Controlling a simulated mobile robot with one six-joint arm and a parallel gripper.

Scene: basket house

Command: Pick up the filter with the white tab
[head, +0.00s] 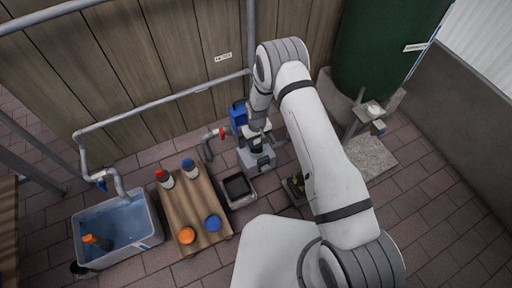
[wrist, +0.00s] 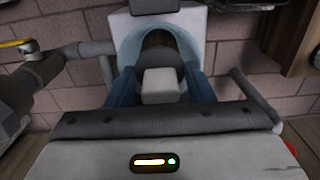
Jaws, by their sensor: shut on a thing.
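In the wrist view, the filter's white tab (wrist: 160,80) stands between the two blue fingers of my gripper (wrist: 161,92), and the gripper is shut on it. Behind the tab, the dark rounded filter body (wrist: 163,58) sits within the round opening of a pale housing (wrist: 199,27). How deep it sits in the opening is hidden. In the head view, my gripper (head: 257,158) is low near the wooden fence, beside a blue box (head: 238,116). The filter cannot be made out there.
A black tray (head: 238,187) lies left of my gripper. A wooden board (head: 178,207) holds bottles and lids. A grey basin (head: 150,240) with water stands farther left. A pipe with a red valve (head: 222,133) is close by. A green tank (head: 385,50) stands at right.

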